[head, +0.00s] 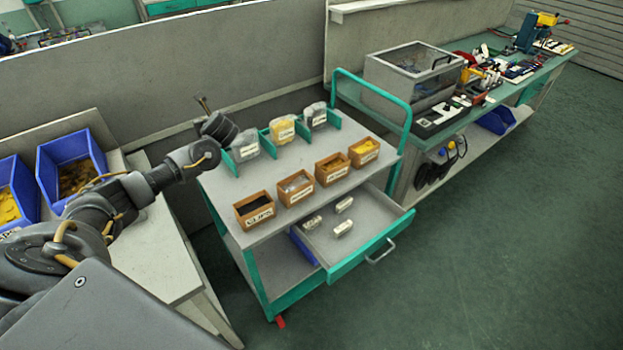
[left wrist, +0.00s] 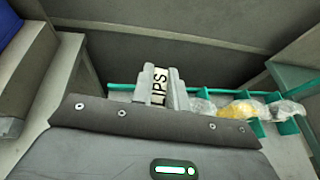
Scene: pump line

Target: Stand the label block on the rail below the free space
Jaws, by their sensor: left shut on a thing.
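My left gripper (head: 203,104) is above the back left corner of the cart; it also shows in the left wrist view (left wrist: 160,78). The block is tilted in that view and cannot be made out in the head view. Below it, a rack with teal dividers (left wrist: 121,88) runs along the back of the cart. Bags fill its right part: grey (head: 244,146), yellow (head: 283,131) and grey (head: 316,116). The rack's left end is partly hidden by my gripper.
Wooden boxes, one labelled CLIPS (head: 255,211), line the cart top (head: 230,190). The drawer (head: 370,235) is open with three white blocks (head: 343,205) in it. Blue bins (head: 70,160) stand at left. A grey wall (head: 200,60) rises behind the cart.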

